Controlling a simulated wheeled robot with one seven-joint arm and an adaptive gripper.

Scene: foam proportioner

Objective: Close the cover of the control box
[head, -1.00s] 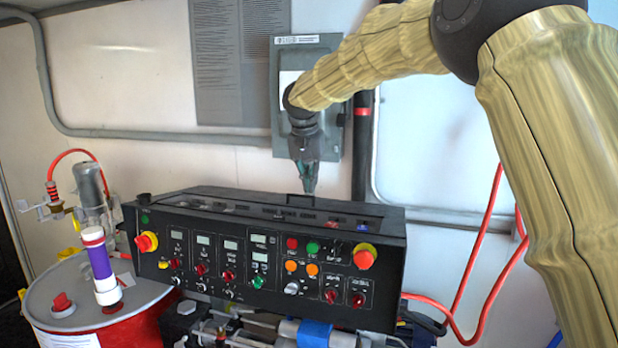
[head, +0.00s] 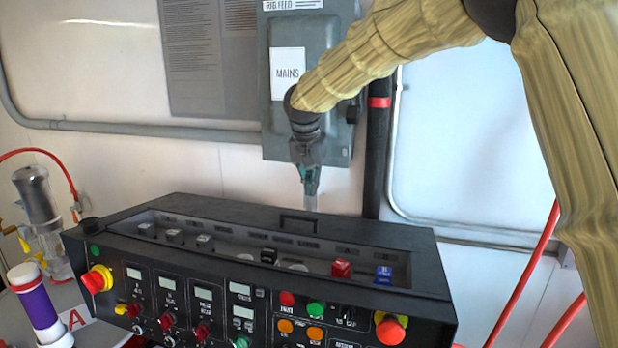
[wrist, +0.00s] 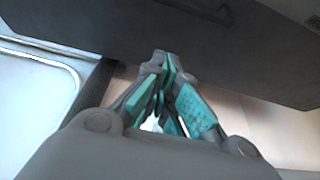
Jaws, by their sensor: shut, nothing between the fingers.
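The black control box (head: 260,318) fills the lower middle of the head view. Its top recess is uncovered and shows several switches. A black panel with a handle (head: 298,222), apparently the cover (head: 225,212), runs along the back of the recess. My gripper (head: 311,203) points down at the upper edge of this panel, just behind the handle in the picture. It is shut and empty; I cannot tell whether it touches the panel. In the wrist view, my shut fingers (wrist: 166,62) are in front of a dark panel (wrist: 130,25) with a handle at the top.
A grey mains box (head: 340,125) hangs on the wall behind my gripper. A black pipe (head: 375,165) runs down beside it. Red hoses (head: 525,275) hang at the right. A purple-and-white cylinder (head: 37,308) stands left of the control box.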

